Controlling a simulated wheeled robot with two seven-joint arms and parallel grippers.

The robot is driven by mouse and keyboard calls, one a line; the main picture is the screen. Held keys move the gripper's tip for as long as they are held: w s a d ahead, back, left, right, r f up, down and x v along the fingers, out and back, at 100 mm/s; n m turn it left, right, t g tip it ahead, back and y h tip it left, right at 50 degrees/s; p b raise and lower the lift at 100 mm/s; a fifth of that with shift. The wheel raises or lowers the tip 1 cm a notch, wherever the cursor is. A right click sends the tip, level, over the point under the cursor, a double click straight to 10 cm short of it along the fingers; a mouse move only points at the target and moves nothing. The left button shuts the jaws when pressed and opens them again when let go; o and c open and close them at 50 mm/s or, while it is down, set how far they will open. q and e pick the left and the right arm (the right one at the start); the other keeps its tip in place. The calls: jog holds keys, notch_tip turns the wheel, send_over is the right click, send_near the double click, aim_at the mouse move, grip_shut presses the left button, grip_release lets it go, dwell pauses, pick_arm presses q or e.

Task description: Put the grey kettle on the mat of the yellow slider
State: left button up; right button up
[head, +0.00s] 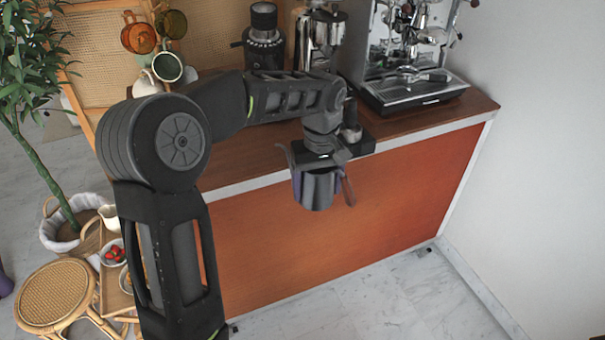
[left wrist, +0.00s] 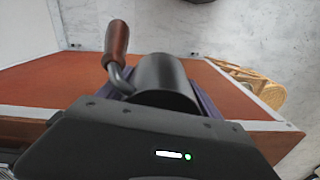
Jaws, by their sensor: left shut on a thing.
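The grey kettle (head: 317,190) hangs below my left gripper (head: 318,165), in front of the counter's orange front panel. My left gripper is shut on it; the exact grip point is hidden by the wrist. The kettle's thin spout shows on its left and its reddish-brown handle on its right. In the left wrist view the kettle (left wrist: 165,82) shows as a dark cylinder with a brown wooden handle, between purple finger parts. I cannot make out the yellow slider or its mat in either view. My right gripper is not in view.
The brown wooden counter (head: 240,160) holds an espresso machine (head: 410,60), a grinder (head: 264,35) and a dark stand (head: 362,142). Mugs (head: 167,67) hang at the left. A rattan stool (head: 55,295) and a plant stand on the floor. Floor at the lower right is clear.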

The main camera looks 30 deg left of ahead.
pick_arm(q)
jog(key=d+f+m, duration=0.4)
jog(key=d+f, duration=0.1)
jog(key=f, duration=0.5)
jog(key=s+d+f+m, duration=0.1)
jog(key=d+f+m, duration=0.3)
jog(key=f, duration=0.6)
jog(key=shift+s+d+m, duration=0.2)
jog(key=shift+d+m, duration=0.2)
jog(key=shift+m, duration=0.3)
